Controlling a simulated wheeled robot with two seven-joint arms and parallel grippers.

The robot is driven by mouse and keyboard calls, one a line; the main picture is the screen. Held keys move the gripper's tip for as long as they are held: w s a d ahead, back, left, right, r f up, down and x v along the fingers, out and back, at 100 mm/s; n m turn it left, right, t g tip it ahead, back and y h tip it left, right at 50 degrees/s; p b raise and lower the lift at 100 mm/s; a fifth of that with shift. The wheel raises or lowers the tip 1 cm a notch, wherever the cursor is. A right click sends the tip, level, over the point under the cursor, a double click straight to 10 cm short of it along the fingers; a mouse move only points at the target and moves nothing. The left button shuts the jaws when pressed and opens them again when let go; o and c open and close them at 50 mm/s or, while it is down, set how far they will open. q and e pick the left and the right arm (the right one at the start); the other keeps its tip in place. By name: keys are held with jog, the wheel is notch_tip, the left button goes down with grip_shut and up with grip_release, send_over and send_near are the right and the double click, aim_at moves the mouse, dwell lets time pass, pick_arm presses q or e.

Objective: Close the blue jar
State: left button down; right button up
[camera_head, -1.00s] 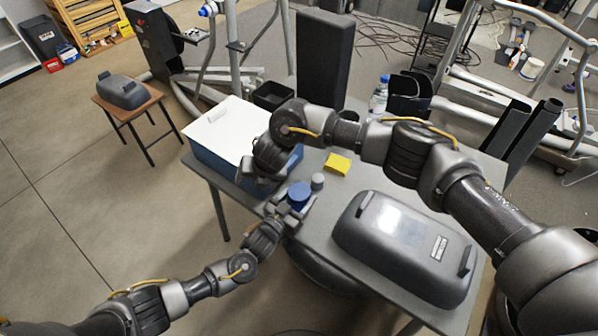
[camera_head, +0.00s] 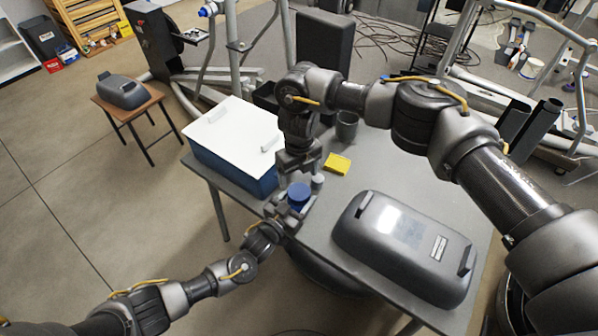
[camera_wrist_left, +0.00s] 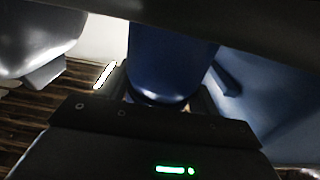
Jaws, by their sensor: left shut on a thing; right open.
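The blue jar (camera_head: 299,194) stands near the table's front left edge, with its blue top visible. My left gripper (camera_head: 292,207) is shut on it from the front left. In the left wrist view, a blue rounded body (camera_wrist_left: 170,60) fills the space between the fingers. A small grey cylinder (camera_head: 317,182) stands just right of the jar; I cannot tell whether it is a lid. My right gripper (camera_head: 299,172) is open and points down just above or behind the jar and the cylinder. Its fingertips are hard to make out.
A blue box with a white lid (camera_head: 236,131) stands left of my right gripper. A yellow block (camera_head: 337,164) and a dark cup (camera_head: 347,126) stand behind. A large grey case (camera_head: 404,247) fills the table's right side. A little table room lies between case and jar.

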aim_at(299, 191)
jog(key=shift+f, duration=3.6)
jog(key=shift+c, duration=0.2)
jog(key=c, duration=0.7)
jog(key=o, duration=0.8)
jog(key=shift+r, duration=2.3)
jog(key=shift+c, duration=0.3)
